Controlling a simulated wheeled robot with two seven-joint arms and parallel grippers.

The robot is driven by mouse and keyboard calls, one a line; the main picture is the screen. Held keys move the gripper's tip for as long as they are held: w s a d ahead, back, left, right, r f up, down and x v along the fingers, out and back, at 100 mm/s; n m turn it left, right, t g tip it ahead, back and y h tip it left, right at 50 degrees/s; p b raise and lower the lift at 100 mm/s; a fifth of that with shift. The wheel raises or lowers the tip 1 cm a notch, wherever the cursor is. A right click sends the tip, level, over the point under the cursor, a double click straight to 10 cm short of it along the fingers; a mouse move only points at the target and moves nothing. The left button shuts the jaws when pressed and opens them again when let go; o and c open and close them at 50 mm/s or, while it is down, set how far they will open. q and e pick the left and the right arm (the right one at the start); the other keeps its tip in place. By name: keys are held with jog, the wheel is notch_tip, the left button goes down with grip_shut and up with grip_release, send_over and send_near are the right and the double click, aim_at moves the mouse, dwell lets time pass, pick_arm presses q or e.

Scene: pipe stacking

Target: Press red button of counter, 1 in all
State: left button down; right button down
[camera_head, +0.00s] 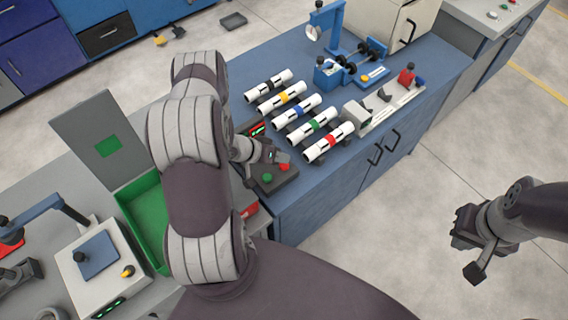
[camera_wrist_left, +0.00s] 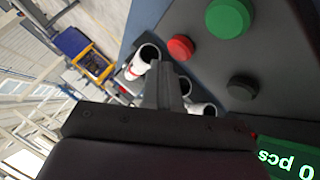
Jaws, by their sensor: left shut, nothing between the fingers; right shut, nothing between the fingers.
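The counter (camera_head: 284,185) is a dark box on the blue bench, with a red button (camera_head: 284,167), a green button (camera_head: 267,178) and a lit display. In the left wrist view the red button (camera_wrist_left: 180,47) lies beside the green button (camera_wrist_left: 228,18) and a dark button (camera_wrist_left: 242,88); the display (camera_wrist_left: 288,163) reads "0 pcs". My left gripper (camera_head: 275,157) is shut and empty, its fingertips (camera_wrist_left: 164,65) close to the red button. Whether they touch it I cannot tell. My right gripper (camera_head: 474,266) is shut and empty, above the floor at right.
Several white pipes with coloured bands (camera_head: 284,97) lie on the blue bench (camera_head: 246,62) behind the counter. A blue fixture (camera_head: 335,68) stands farther back. A green bin (camera_head: 146,222) is left of my left arm. Open floor (camera_head: 425,200) lies at right.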

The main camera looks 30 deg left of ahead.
aim_at(281, 165)
pick_arm(q)
jog(key=shift+f, duration=0.1)
jog(key=shift+f, duration=0.35)
jog(key=shift+f+b, duration=0.45)
jog(key=shift+b, duration=0.15)
dwell(0.4)
jog(key=shift+r, duration=0.1)
jog(key=shift+r+p, duration=0.8)
jog(key=shift+p, duration=0.1)
notch_tip(281, 165, up, 5)
jog(key=p, duration=0.4)
jog(key=shift+r+p, duration=0.1)
jog(key=shift+p, duration=0.25)
